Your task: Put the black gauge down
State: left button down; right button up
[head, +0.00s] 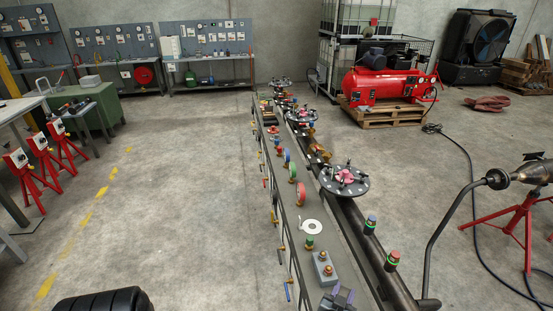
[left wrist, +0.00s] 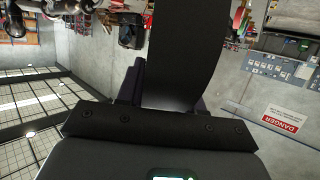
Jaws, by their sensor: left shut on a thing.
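In the left wrist view the black gauge (left wrist: 182,50) is a broad flat dark plate. It stands out from my left gripper and runs past the top edge of the picture. My left gripper (left wrist: 140,85) is shut on it, with a dark finger showing at the plate's left side. In the head view my left gripper (head: 340,297) shows only as small dark purplish tips at the bottom edge, by the near end of the long bench. I cannot make out the gauge clearly there. My right gripper is not in view.
The long narrow bench (head: 312,205) carries a grey box (head: 324,268), a white disc (head: 312,227) and several coloured small parts. Along its right runs a dark pipe with a flanged disc (head: 344,180) and green-ringed knobs (head: 392,260). Open floor lies left of the bench.

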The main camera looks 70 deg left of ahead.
pick_arm(q)
jog(key=s+a+f+n+g+y+p, duration=0.1)
jog(key=s+a+f+n+g+y, duration=0.2)
jog(key=f, duration=0.2)
jog(key=w+d+f+b, duration=0.1)
jog(key=w+f+b, duration=0.7)
jog(key=b, duration=0.6)
jog(key=shift+w+d+f+n+b, duration=0.2)
jog(key=shift+w+n+b, duration=0.15)
jog(key=shift+w, duration=0.9)
notch_tip(320, 180, down, 4)
jog(key=b, duration=0.4)
jog(key=shift+f, duration=0.1)
jog(key=c, duration=0.7)
grip_release()
jog(key=shift+c, duration=0.2)
